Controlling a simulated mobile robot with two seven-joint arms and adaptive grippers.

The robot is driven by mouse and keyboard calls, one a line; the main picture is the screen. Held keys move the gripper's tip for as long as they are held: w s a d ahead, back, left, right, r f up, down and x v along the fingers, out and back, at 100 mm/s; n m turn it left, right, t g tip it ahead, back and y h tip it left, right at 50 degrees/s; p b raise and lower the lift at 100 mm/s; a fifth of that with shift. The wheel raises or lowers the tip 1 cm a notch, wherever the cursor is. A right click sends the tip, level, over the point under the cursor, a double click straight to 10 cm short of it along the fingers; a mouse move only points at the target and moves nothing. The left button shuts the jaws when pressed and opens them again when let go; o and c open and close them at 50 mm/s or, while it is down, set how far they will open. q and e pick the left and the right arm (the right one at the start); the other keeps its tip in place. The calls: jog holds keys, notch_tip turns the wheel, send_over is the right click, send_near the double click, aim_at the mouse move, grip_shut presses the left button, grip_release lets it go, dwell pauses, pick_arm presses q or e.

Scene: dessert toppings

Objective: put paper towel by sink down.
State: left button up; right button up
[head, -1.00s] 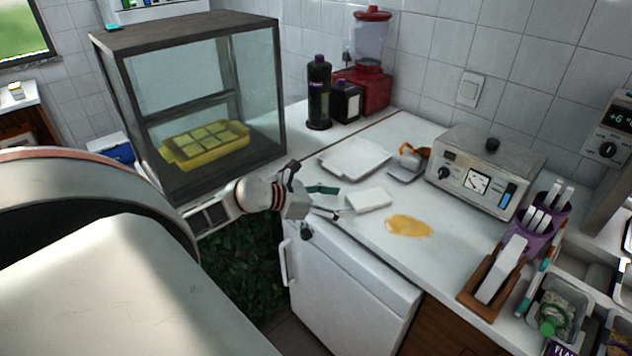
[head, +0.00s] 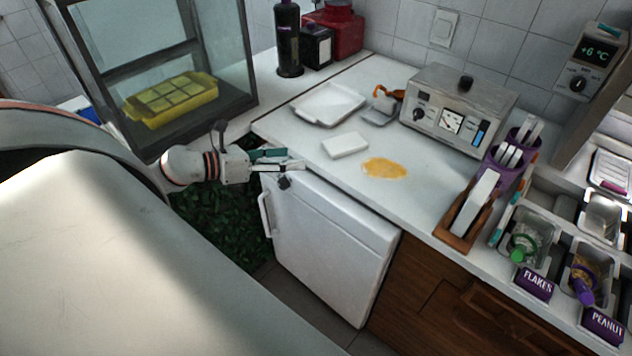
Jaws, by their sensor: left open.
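A white folded block, which looks like the paper towel (head: 345,145), lies flat on the white counter (head: 310,148). It is left of a yellow-orange spill (head: 385,168) and just in front of a white tray (head: 331,104). My left gripper (head: 292,160) is at the counter's front left edge, above the small white fridge (head: 325,237). It is open and apart from the paper towel, to its left, with nothing visible between its fingers. My right gripper is not in view. No sink can be made out.
A glass case (head: 151,60) stands on the left, close to my left arm. A metal appliance (head: 457,110), a wooden holder with white sheets (head: 470,213) and purple cups (head: 505,160) stand to the right. Topping containers (head: 528,240) are at the far right. Bare counter lies right of the spill.

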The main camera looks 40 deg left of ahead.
pick_arm(q)
jog(key=s+d+f+n+g+y, duration=0.1)
jog(key=s+d+f+n+y, duration=0.1)
jog(key=s+d+f+n, duration=0.4)
jog(key=s+d+f+n+g+y, duration=0.1)
jog(key=s+d+f+n, duration=0.6)
jog(key=d+f+n, duration=1)
jog(key=n+y, duration=0.1)
jog(key=n, duration=0.9)
jog(key=shift+d, duration=0.4)
jog(key=shift+o, duration=0.5)
jog(key=shift+a+f, duration=0.1)
jog(key=shift+w, duration=0.1)
